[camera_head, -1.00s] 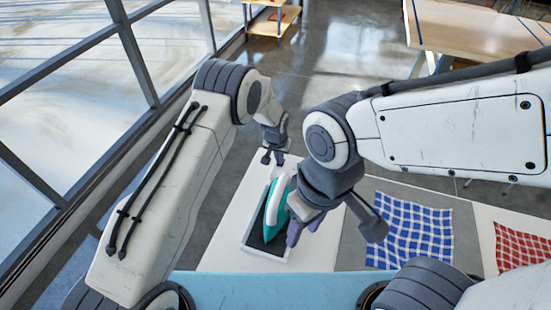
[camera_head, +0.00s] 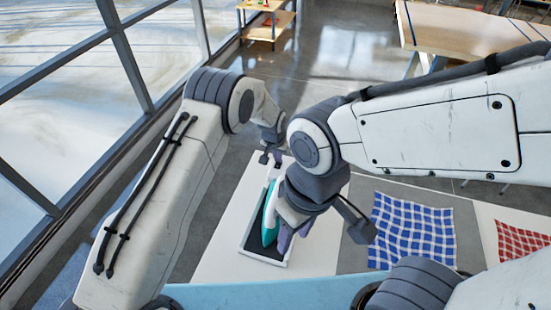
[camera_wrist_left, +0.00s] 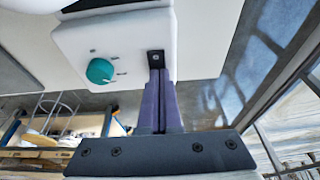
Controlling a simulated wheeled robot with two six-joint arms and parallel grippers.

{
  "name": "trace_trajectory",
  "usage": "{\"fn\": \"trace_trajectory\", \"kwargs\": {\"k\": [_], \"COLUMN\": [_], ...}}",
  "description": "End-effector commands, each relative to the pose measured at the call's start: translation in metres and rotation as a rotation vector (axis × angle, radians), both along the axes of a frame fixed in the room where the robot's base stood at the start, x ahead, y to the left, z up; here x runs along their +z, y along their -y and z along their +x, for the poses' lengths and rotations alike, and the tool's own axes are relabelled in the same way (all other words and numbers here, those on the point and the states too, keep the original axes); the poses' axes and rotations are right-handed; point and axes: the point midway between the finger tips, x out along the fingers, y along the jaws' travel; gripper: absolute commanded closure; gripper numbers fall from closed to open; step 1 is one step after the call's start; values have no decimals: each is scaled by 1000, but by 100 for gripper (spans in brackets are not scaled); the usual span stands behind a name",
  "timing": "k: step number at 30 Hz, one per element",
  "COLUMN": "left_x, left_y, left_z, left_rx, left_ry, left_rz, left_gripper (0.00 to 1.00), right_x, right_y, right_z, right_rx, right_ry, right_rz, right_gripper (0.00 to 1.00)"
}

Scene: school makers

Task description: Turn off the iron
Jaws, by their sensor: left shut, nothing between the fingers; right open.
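The teal and white iron (camera_head: 270,222) rests on a dark pad in a white-edged tray (camera_head: 265,258) on the table, partly hidden by my right gripper. My right gripper (camera_head: 287,238) is open over the iron's right side; I cannot tell whether it touches it. My left gripper (camera_head: 271,158) is past the iron's far end. In the left wrist view, its purple fingers (camera_wrist_left: 159,74) are shut and empty. Their tips are at a small black part (camera_wrist_left: 155,59) on a white housing (camera_wrist_left: 130,35). A teal round knob (camera_wrist_left: 100,71) sits on the same housing, beside the fingers.
A grey mat (camera_head: 362,258) lies right of the tray, with a blue checked cloth (camera_head: 412,232) and a red checked cloth (camera_head: 524,240) farther right. Windows (camera_head: 60,80) line the left side. A wooden-topped table (camera_head: 455,30) stands at the back right.

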Motion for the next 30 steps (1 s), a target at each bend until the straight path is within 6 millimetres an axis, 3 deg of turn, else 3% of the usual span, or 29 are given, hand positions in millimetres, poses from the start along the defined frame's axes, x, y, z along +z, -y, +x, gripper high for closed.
{"fn": "trace_trajectory", "kwargs": {"k": [7, 12, 14, 18, 24, 30], "left_x": [13, 49, 49, 74, 105, 124], "left_y": [0, -1, -2, -8, -14, -18], "left_z": [0, -1, -6, -18, -34, -43], "left_rx": [0, 0, -1, 1, 0, 0], "left_ry": [2, 3, 3, 5, 3, 1], "left_rz": [-1, -1, -2, -2, -1, 0], "left_gripper": [100, 100, 100, 100, 100, 100], "right_x": [8, 27, 12, -1, -13, -18], "right_y": [0, 0, 0, 0, 0, 0], "right_z": [0, 0, 0, 0, 0, 0], "right_rx": [-1, 2, 2, -1, -3, -4], "right_ry": [0, 0, 1, -1, 0, 0], "right_rz": [0, 0, 1, -1, 0, 0], "right_gripper": [54, 54, 54, 54, 54, 54]}}
